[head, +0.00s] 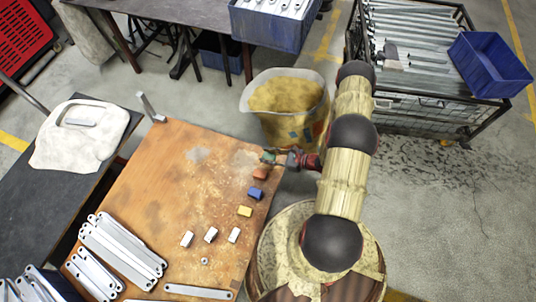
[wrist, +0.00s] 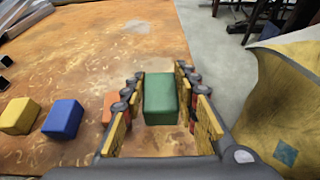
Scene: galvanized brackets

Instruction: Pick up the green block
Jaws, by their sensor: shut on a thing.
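The green block (wrist: 160,97) sits between the two fingers of my gripper (wrist: 160,105) in the wrist view, and both fingers are closed on its sides. In the head view my gripper (head: 282,158) is at the right edge of the orange-brown table (head: 170,180), with the green block (head: 267,157) at its tip. I cannot tell whether the block touches the tabletop or is slightly above it.
An orange block (head: 259,173), a blue block (head: 255,194) and a yellow block (head: 245,211) stand in a row near the table edge. Several metal brackets (head: 120,250) lie at the front left. A yellow-lined bin (head: 287,97) stands beyond the table's edge.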

